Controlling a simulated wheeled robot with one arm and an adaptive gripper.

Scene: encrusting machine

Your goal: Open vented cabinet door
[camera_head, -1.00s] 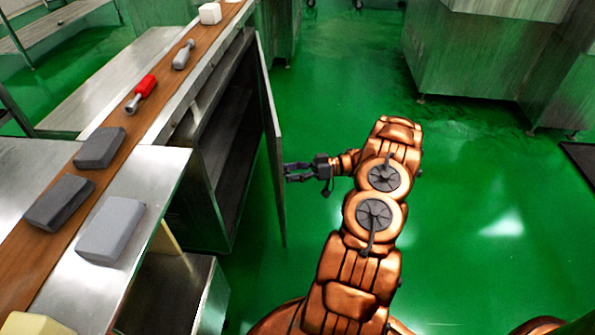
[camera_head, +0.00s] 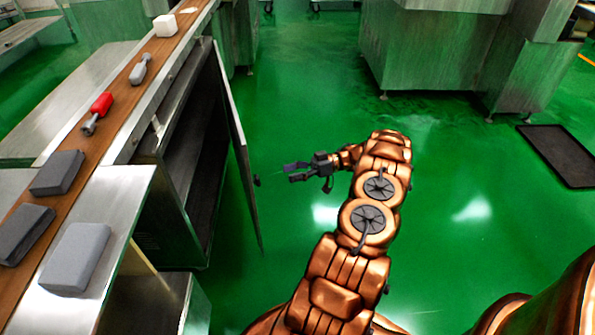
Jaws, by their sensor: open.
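The cabinet door (camera_head: 238,150) is a thin grey panel seen nearly edge-on, swung out from the cabinet (camera_head: 190,170) on the left. The dark shelved inside of the cabinet shows to the left of the door. A small dark knob or handle (camera_head: 257,181) stands out from the door's right face. My gripper (camera_head: 287,172) is open and empty, its fingers pointing left toward the door. It is a short way to the right of the knob and looks apart from it. Any vents on the door cannot be made out.
A wooden conveyor strip (camera_head: 95,150) runs along the cabinet top with grey blocks (camera_head: 58,173), a red-handled tool (camera_head: 97,113), a grey tool (camera_head: 140,69) and a white block (camera_head: 165,25). A large machine (camera_head: 430,50) and dark mat (camera_head: 558,155) stand right. Green floor between is clear.

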